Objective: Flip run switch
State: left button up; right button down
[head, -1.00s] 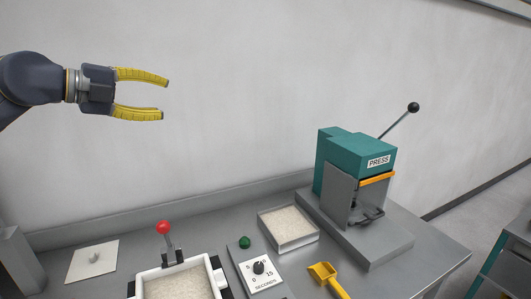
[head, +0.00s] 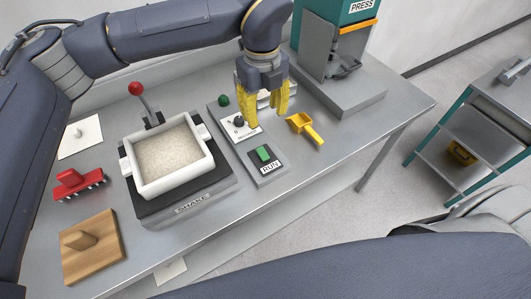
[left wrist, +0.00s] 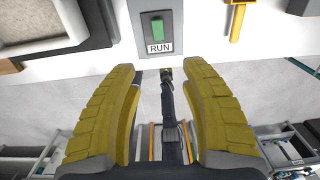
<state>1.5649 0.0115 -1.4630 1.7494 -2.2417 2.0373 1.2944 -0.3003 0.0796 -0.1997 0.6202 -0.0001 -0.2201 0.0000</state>
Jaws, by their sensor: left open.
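The run switch (head: 263,153) is a green rocker on a dark plate marked RUN, at the near end of a grey control panel on the table. It also shows in the left wrist view (left wrist: 157,29), at the top centre, beyond the fingertips. My left gripper (head: 266,105) is open and empty, with yellow fingers pointing down over the panel, farther back than the switch in the head view. I cannot tell its exact height above the panel. My right gripper is not in view.
On the same panel are a seconds dial (head: 239,121) and a green lamp (head: 224,100). A shaker with a white tray (head: 149,191) stands to the left. A yellow scoop (head: 304,127) lies to the right. The press (head: 342,45) stands behind.

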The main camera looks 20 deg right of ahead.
aim_at(265, 157)
pick_arm(q)
jog(key=f, duration=1.7)
jog(key=shift+s+d+f, duration=0.1)
jog(key=shift+s+f, duration=0.15)
jog(key=shift+f, duration=0.1)
jog(key=shift+o, duration=0.3)
grip_shut()
